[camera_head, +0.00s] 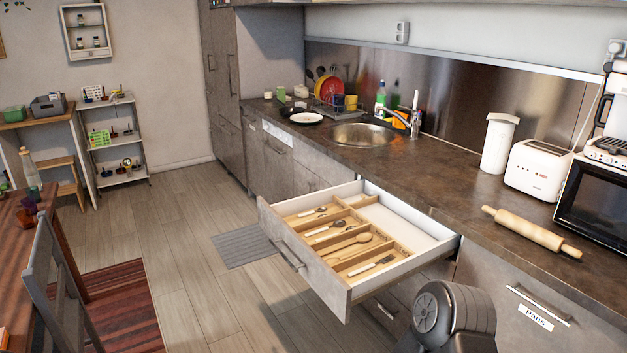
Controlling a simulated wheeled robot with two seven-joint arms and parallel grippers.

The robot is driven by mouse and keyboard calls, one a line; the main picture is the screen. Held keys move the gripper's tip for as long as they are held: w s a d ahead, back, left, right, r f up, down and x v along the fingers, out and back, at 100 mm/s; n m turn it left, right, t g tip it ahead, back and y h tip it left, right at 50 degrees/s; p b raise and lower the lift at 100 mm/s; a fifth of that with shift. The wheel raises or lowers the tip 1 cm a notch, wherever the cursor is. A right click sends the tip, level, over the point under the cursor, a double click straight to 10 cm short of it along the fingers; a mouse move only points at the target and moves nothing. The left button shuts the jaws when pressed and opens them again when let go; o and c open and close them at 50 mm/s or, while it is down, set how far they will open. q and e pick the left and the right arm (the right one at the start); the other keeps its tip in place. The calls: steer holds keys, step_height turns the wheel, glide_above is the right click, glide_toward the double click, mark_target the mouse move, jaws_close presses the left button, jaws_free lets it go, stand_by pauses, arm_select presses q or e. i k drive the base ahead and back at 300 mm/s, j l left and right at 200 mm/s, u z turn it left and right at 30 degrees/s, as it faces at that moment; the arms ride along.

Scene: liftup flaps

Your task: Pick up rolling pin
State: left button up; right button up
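The wooden rolling pin (530,232) lies on the dark countertop at the right, in front of the toaster and the microwave. It lies slantwise, with its left end farther away and its right end near the counter's front edge. It is in plain view, and nothing touches it except the counter. Neither of my grippers is in view. A dark grey rounded part at the bottom, right of centre, appears to be a link of my arm.
An open drawer (284,262) with a wooden cutlery tray juts out left of the rolling pin. A white toaster (539,169), white canister (498,143) and microwave (598,205) stand behind it. The countertop (450,195) left of the pin is clear.

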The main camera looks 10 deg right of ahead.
mark_target(543, 237)
steer(key=z, duration=3.1)
steer(key=i+j, duration=0.1)
steer(key=j, duration=0.45)
steer(key=i+j, duration=0.1)
steer(key=j, duration=0.4)
steer(key=i+j, duration=0.1)
steer(key=j, duration=0.45)
steer(key=i+j, duration=0.1)
steer(key=j, duration=0.4)
